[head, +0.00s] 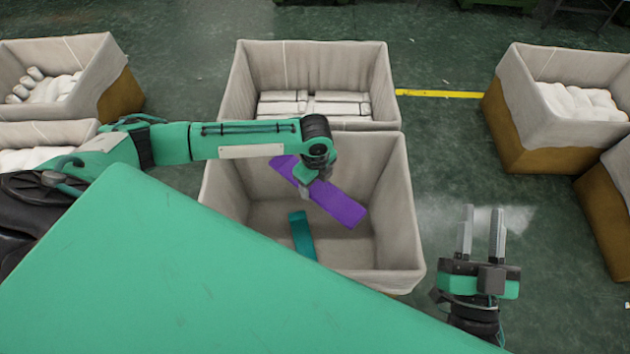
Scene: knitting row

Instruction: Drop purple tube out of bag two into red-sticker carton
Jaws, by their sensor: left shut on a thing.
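A long purple tube (342,207) is in the head view, slanting down to the right over the near middle carton (408,225). My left gripper (309,187) is shut on the tube near its middle and holds it over the carton's open top. A teal tube (302,236) lies in that carton, partly hidden by my own green body. My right gripper (482,212) is open and empty, to the right of the carton. I see no red sticker or bag number in this view.
Behind stands a lined carton (315,52) with white packs. Cartons with white goods stand at the left (115,65) and right (505,110). A yellow line (440,94) crosses the green floor. Floor right of the middle carton is clear around my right gripper.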

